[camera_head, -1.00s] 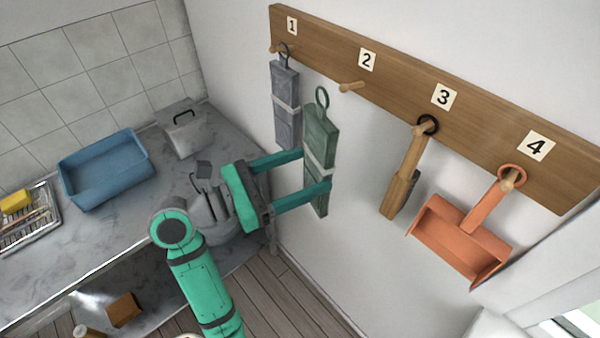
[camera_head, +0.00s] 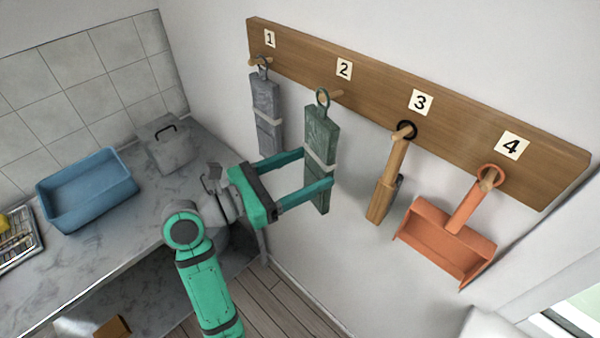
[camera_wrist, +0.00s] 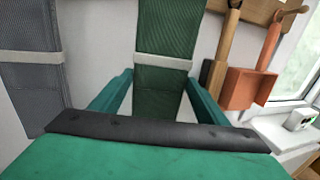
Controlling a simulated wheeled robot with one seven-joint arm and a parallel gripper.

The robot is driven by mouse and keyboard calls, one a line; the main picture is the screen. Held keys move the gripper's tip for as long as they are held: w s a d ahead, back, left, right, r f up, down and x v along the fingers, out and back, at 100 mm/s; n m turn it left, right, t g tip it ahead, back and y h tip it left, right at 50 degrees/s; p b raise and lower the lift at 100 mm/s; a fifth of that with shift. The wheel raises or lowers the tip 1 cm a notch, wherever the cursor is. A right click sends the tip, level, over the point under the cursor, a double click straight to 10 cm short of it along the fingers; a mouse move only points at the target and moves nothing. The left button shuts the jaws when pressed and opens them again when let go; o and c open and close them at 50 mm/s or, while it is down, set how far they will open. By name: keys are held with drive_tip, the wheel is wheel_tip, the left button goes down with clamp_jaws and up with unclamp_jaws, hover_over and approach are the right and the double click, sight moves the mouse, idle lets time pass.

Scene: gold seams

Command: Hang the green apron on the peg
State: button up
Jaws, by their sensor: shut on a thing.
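The green apron (camera_head: 321,137), a folded bundle with a pale band and a ring at its top, hangs upright between the fingers of my gripper (camera_head: 318,172). My gripper is shut on it around the band's height. In the wrist view the green apron (camera_wrist: 167,85) stands between both fingers. Its ring (camera_head: 323,97) is at the height of the peg under label 2 (camera_head: 336,94) and overlaps the peg's tip in the head view. I cannot tell whether the ring is around the peg or only in front of it.
A grey apron (camera_head: 266,110) hangs on peg 1, close to the left. A wooden-handled tool (camera_head: 388,185) hangs on peg 3 and an orange dustpan (camera_head: 447,240) on peg 4. A blue tub (camera_head: 87,190) and a grey lidded box (camera_head: 168,150) stand on the counter.

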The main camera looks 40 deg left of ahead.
sight(312, 168)
drive_tip(key=shift+w+d+f, duration=0.1)
drive_tip(key=shift+w, duration=0.75)
drive_tip(key=shift+w+d, duration=0.15)
drive_tip(key=shift+w, duration=0.2)
drive_tip(key=shift+w+a+f, duration=0.1)
drive_tip(key=shift+a+f, duration=0.15)
drive_tip(key=shift+f, duration=0.1)
drive_tip(key=shift+w+d+f, duration=0.1)
drive_tip(key=shift+w+d, duration=0.05)
drive_tip(key=shift+w, duration=0.1)
drive_tip(key=o, duration=1.3)
